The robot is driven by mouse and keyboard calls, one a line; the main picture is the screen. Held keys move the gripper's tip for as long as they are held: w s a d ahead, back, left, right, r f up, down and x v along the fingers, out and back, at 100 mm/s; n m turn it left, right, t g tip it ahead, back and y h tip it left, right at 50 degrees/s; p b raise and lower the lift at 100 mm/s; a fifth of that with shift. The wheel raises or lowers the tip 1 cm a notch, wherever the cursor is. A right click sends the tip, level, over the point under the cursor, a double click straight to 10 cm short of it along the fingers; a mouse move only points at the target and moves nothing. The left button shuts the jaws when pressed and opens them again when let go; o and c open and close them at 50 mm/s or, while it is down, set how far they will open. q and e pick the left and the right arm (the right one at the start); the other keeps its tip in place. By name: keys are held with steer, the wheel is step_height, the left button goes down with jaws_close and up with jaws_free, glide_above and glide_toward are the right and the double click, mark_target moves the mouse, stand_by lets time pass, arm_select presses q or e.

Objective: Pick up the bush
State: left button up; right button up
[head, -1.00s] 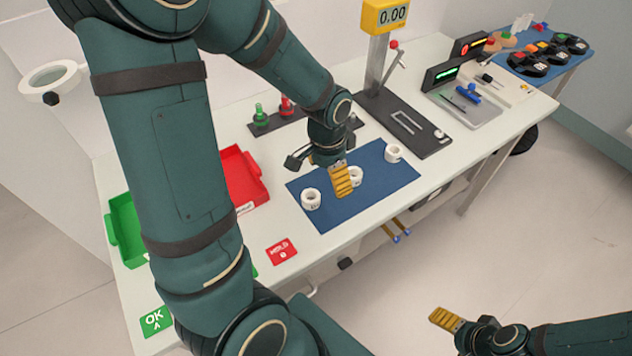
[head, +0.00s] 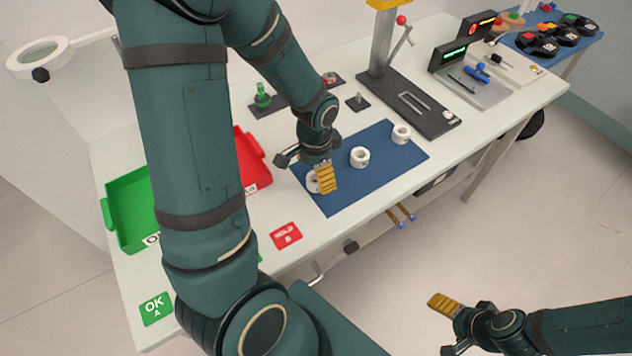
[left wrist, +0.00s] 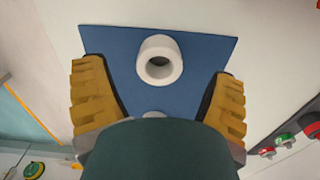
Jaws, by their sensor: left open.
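Three white ring-shaped bushes are on a blue mat (head: 372,182): a left bush (head: 312,182), a middle bush (head: 359,157) and a right bush (head: 401,134). My left gripper (head: 326,182) points down over the left bush and partly hides it in the head view. In the left wrist view its yellow fingers stand wide apart, with a bush (left wrist: 160,60) upright, hole showing, between and beyond them. Another bush (left wrist: 155,114) is mostly hidden by the gripper's body. My right gripper (head: 445,305) is off the table's front, at the bottom right; its opening is unclear.
A red tray (head: 254,165) and a green tray (head: 130,210) stand left of the mat. A dark press-like stand (head: 420,103) with a lever is behind it. A green-topped peg (head: 262,96) stands at the back.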

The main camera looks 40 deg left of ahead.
mark_target(316, 180)
arm_select(q)
step_height(316, 180, down, 4)
steer(key=shift+w+r+b, duration=0.1)
steer(key=shift+r+b, duration=0.05)
steer(key=shift+b, duration=0.3)
steer(key=c, duration=1.2)
steer(key=shift+r, duration=0.1)
steer(key=shift+c, duration=0.2)
